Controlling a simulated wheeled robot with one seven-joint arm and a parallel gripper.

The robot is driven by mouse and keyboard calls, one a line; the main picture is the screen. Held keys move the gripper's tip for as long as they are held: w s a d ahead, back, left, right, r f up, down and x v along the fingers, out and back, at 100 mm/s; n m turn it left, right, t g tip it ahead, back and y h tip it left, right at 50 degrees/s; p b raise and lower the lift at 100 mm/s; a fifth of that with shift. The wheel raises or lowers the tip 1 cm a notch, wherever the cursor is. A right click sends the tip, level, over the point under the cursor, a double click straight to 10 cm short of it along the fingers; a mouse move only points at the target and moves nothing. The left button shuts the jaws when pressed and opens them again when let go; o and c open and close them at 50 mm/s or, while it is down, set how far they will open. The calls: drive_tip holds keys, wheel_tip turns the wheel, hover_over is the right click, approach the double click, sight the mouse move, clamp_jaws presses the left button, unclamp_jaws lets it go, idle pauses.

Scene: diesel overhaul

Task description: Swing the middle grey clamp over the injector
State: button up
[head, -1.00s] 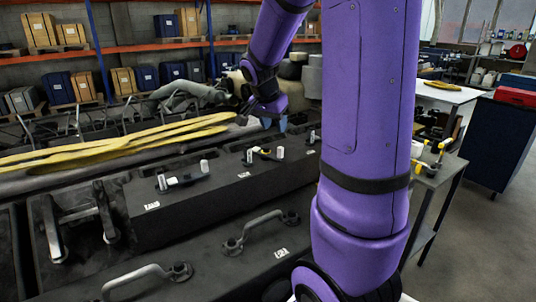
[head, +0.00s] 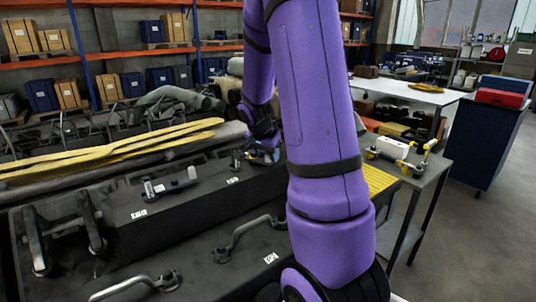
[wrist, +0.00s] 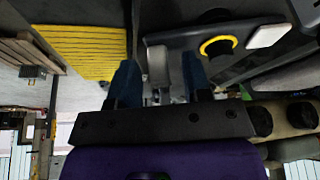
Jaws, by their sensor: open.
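The middle grey clamp (wrist: 187,38) shows in the wrist view as a grey bar with a downturned grey piece between my fingers. A yellow ring with a dark centre (wrist: 218,47) lies against the bar, and a white square-topped part (wrist: 265,35) is beside its right end. My gripper (wrist: 159,68) is open, its two blue fingers on either side of the downturned piece; contact cannot be told. In the head view my gripper (head: 264,154) is low over the dark block, and my arm hides most of the middle clamp. The injector cannot be made out clearly.
Another grey clamp (head: 172,183) lies to the left on the dark block (head: 190,205). Curved grey handles (head: 245,236) stand in front. Long yellow strips (head: 120,145) lie behind. A side table (head: 415,178) with a yellow mat (head: 378,181) is at the right.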

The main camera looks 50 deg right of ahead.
clamp_jaws()
drive_tip(key=shift+d+n, duration=0.1)
drive_tip(key=shift+n, duration=0.2)
drive_tip(key=d+n, duration=0.1)
drive_tip(key=n, duration=0.1)
drive_tip(key=d+n+t, duration=0.1)
drive_tip(key=n, duration=0.1)
drive_tip(key=shift+w+t+y, duration=0.3)
drive_tip(key=shift+w, duration=0.05)
drive_tip(key=n, duration=0.1)
drive_tip(key=w+d+n+t, duration=0.1)
drive_tip(key=n, duration=0.1)
drive_tip(key=shift+d+y, duration=0.1)
drive_tip(key=shift+y, duration=0.2)
drive_tip(key=n, duration=0.1)
drive_tip(key=w+n+y, duration=0.1)
drive_tip(key=d+n+t, duration=0.1)
drive_tip(key=n, duration=0.1)
drive_tip(key=shift+w, duration=0.25)
drive_tip(key=shift+w+n+y, duration=0.5)
drive_tip(key=shift+n, duration=0.5)
